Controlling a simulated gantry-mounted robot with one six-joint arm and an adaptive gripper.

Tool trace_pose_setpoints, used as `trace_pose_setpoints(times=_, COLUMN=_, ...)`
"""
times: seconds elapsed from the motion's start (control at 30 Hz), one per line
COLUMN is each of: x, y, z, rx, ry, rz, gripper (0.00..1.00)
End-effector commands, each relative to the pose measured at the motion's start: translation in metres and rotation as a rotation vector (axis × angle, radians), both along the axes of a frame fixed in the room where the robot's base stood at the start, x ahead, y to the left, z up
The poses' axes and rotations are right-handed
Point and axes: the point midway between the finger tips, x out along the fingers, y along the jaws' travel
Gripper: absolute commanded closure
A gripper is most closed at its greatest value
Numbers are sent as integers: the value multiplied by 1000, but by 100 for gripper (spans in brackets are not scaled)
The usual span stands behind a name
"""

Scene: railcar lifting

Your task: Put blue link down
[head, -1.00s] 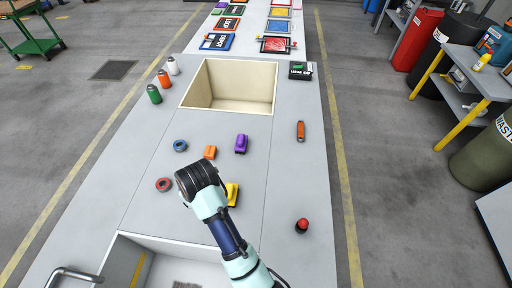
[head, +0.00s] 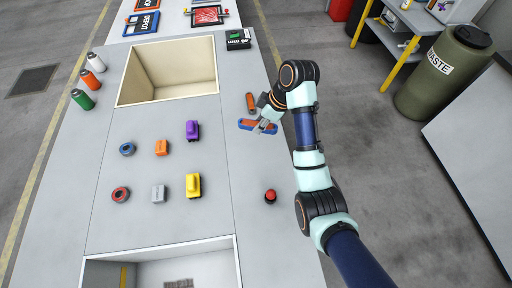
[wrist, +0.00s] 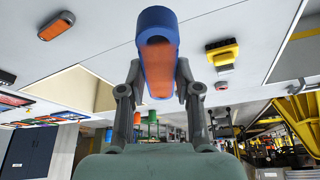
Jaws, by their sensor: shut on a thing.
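The blue link (head: 250,125) is a long blue piece with an orange inner face. My gripper (head: 264,123) is shut on it at the right part of the table. In the wrist view the blue link (wrist: 158,52) sits between the two fingers of my gripper (wrist: 160,80), with its rounded end pointing up in the picture. I cannot tell whether the link touches the table or hangs just above it.
A red knob (head: 270,196) stands in front of the held link. Purple (head: 192,130), orange (head: 161,147), yellow (head: 193,186) and grey (head: 158,193) pieces and two rings lie to the left. A deep open bin (head: 120,102) is behind them. The tabletop between knob and link is clear.

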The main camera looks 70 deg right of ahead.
Motion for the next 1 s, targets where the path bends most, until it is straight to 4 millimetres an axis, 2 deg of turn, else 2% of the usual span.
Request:
trace_pose_setpoints(times=0.4, x=0, y=2, z=-122, rx=4, ry=4, rz=-1, gripper=100)
trace_pose_setpoints(times=0.5, x=0, y=1, z=-142, rx=1, ry=1, rz=-1, gripper=100)
trace_pose_setpoints(times=0.6, x=1, y=1, z=-152, rx=1, ry=0, rz=-2, gripper=100)
trace_pose_setpoints(times=0.8, x=1, y=1, z=-158, rx=1, ry=1, rz=-2, gripper=100)
trace_pose_setpoints(times=1.0, x=0, y=1, z=-192, rx=3, ry=2, rz=-2, gripper=100)
